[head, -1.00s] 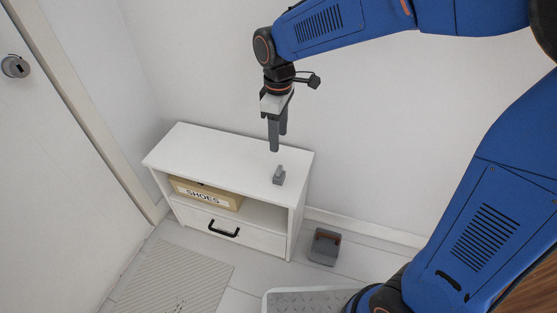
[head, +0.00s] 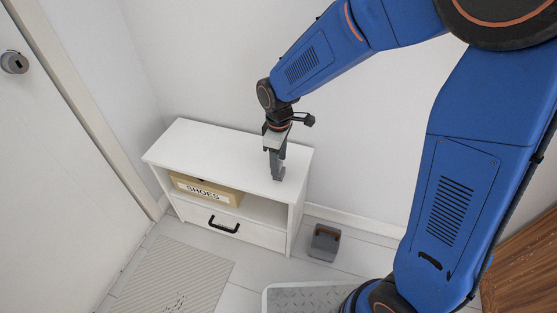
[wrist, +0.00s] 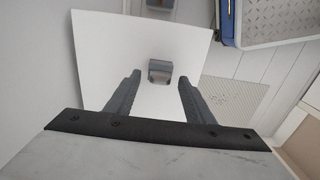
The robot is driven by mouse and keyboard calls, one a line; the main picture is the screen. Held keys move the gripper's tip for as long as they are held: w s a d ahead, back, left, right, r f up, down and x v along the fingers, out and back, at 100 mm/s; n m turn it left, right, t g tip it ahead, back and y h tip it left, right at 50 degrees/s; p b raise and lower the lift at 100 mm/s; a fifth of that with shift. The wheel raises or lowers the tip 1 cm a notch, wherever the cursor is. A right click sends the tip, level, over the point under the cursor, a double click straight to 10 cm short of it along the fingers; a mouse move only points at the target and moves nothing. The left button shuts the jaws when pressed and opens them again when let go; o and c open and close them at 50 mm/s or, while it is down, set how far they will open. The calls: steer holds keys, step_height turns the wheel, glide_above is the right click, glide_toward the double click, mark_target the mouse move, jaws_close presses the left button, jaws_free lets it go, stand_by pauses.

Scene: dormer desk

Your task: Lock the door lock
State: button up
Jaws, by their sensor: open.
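The door lock (head: 14,62) is a round grey cylinder with a dark slot, on the white door (head: 45,170) at the far left. A small grey object with a block-like base (head: 278,175) stands on the right part of the white cabinet top (head: 205,145). It may be a key, but its upper part is hidden by my gripper in the head view. My gripper (head: 277,158) points down, close above this object. In the wrist view its two fingers are apart, and the small object (wrist: 160,71) shows between and just beyond the fingertips. Contact cannot be seen.
The cabinet holds a box labelled SHOES (head: 205,190) above a drawer with a black handle (head: 224,225). A grey bin (head: 324,243) stands on the floor to its right. A ribbed mat (head: 175,280) and a metal-plate tray (head: 310,298) lie in front. The wall is close behind.

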steer(key=c, duration=1.1)
steer(key=shift+r, duration=0.7)
steer(key=shift+r, duration=2.25)
steer(key=shift+r, duration=0.15)
